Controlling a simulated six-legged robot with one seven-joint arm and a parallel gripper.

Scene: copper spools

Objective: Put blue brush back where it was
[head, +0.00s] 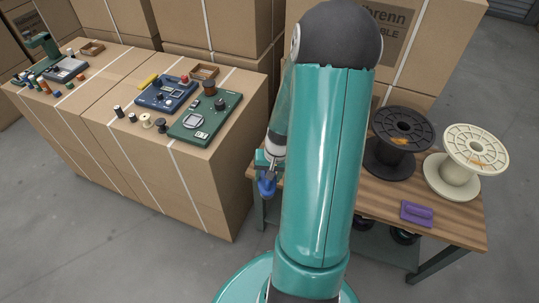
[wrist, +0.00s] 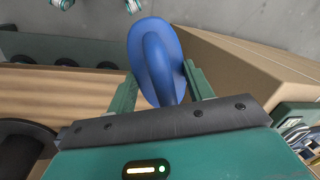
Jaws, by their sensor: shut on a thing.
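The blue brush (head: 266,187) hangs from my gripper (head: 268,167) in the head view, between the cardboard boxes and the wooden bench. In the wrist view the blue brush (wrist: 155,62) sits between the two green fingers of my gripper (wrist: 160,84), which is shut on it. The brush shows there as a rounded blue body with a raised ridge. It appears held clear of any surface. My arm covers the left part of the bench in the head view.
The wooden bench (head: 457,225) carries a black spool (head: 399,138), a cream spool (head: 460,165) and a purple object (head: 417,213). Boxes at left hold a green device (head: 205,117), a blue device (head: 166,93) and small spools. Bare wood shows around the purple object.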

